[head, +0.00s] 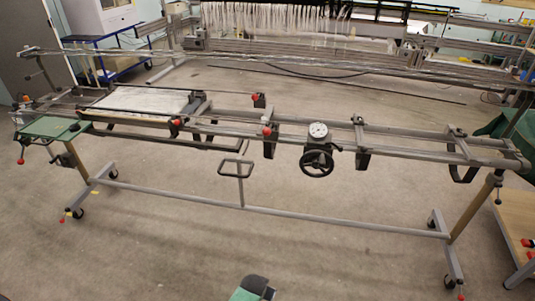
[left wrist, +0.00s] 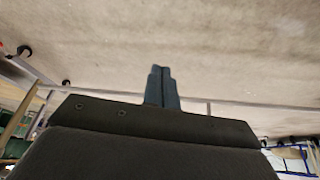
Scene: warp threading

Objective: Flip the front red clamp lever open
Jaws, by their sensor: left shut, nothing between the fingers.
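The warping frame (head: 395,128) carries several small black clamps with red levers or knobs. One red lever (head: 263,125) is on the front rail near the middle, another red lever (head: 174,122) is on the rail farther left, and a third red knob (head: 256,97) is on the rear rod. I cannot tell from these frames which is the front clamp or whether its lever is open. My left gripper (left wrist: 161,72) is shut and empty in the left wrist view, with bare floor beyond it and no clamp close by. No right gripper can be made out.
A dark handwheel with a dial (head: 317,160) hangs from the rails. The frame's long lower bar (head: 300,216) and castered legs cross the floor. A green plate (head: 55,127) is at the left end, and a wooden shelf (head: 505,220) at the right.

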